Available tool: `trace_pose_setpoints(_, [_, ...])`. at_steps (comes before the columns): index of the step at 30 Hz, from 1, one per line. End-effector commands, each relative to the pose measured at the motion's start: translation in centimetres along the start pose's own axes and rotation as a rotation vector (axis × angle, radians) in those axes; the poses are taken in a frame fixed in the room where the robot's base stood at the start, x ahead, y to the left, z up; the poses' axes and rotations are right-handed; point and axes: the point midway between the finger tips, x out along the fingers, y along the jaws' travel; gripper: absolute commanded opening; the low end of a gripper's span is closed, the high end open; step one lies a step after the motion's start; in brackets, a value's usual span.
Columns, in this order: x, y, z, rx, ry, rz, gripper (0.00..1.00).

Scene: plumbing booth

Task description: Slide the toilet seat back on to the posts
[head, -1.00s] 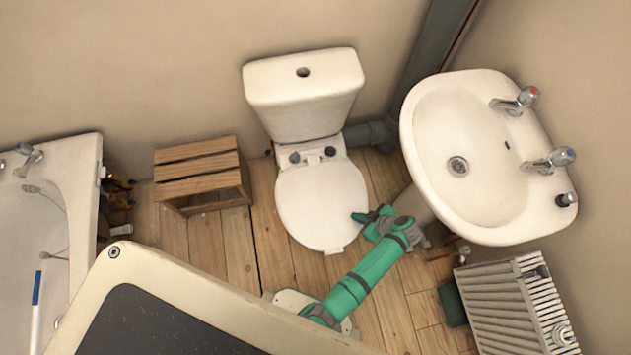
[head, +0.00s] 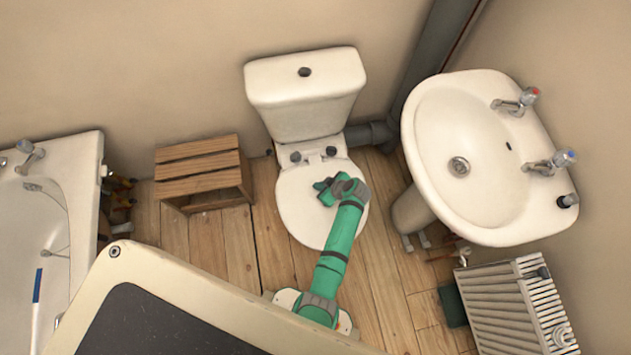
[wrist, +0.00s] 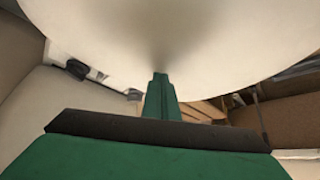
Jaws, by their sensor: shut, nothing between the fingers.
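The white toilet seat (head: 293,208), lid down, lies over the pan. Two dark round hinge pieces (head: 331,151) show at its rear, before the cistern. I cannot tell whether the seat sits on the posts, which I cannot make out. My gripper (head: 324,190) is over the middle of the seat in the head view, pointing left; whether it touches is unclear. In the wrist view my shut, empty green fingers (wrist: 160,93) sit just beneath a large pale rounded surface (wrist: 170,40), probably the seat.
The cistern (head: 305,95) stands behind the seat against the wall. A wash basin (head: 440,130) is close on the right, with a radiator (head: 510,300) below it. A slatted wooden crate (head: 198,165) stands left of the toilet. Wooden floor between crate and toilet is clear.

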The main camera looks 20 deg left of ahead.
Motion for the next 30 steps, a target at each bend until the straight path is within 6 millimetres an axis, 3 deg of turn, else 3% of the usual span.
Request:
trace_pose_setpoints(4, [1.1,0.2,-1.7,-0.002,0.0,0.002,0.0])
trace_pose_setpoints(13, [2.4,0.1,-0.4,0.003,-0.002,0.003,0.0])
trace_pose_setpoints(30, [2.1,-0.5,0.8,0.009,-0.008,-0.006,0.0])
